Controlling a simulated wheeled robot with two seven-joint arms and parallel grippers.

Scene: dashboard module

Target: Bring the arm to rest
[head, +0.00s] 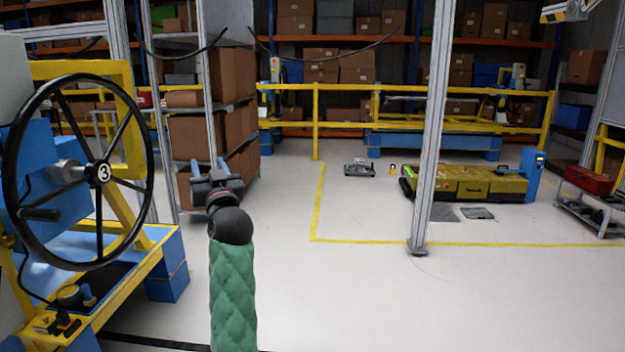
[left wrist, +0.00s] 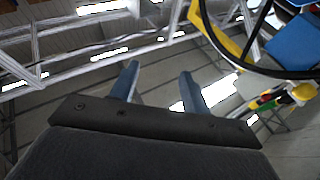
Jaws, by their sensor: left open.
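My left arm, in a green quilted sleeve (head: 232,295), rises from the bottom of the head view. Its left gripper (head: 208,166) is raised, right of the black steering wheel (head: 98,173) marked 3, and apart from it in the picture. In the left wrist view the two blue-grey fingers of the left gripper (left wrist: 158,70) stand apart with nothing between them. Part of the wheel's rim (left wrist: 215,40) shows at the upper right there. My right gripper is not in view.
The wheel sits on a blue and yellow stand (head: 165,265) at the left. A grey post (head: 432,130) stands right of centre. Shelves with boxes (head: 205,140) stand behind my gripper. A yellow-green cart (head: 465,183) is further back. The middle floor is clear.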

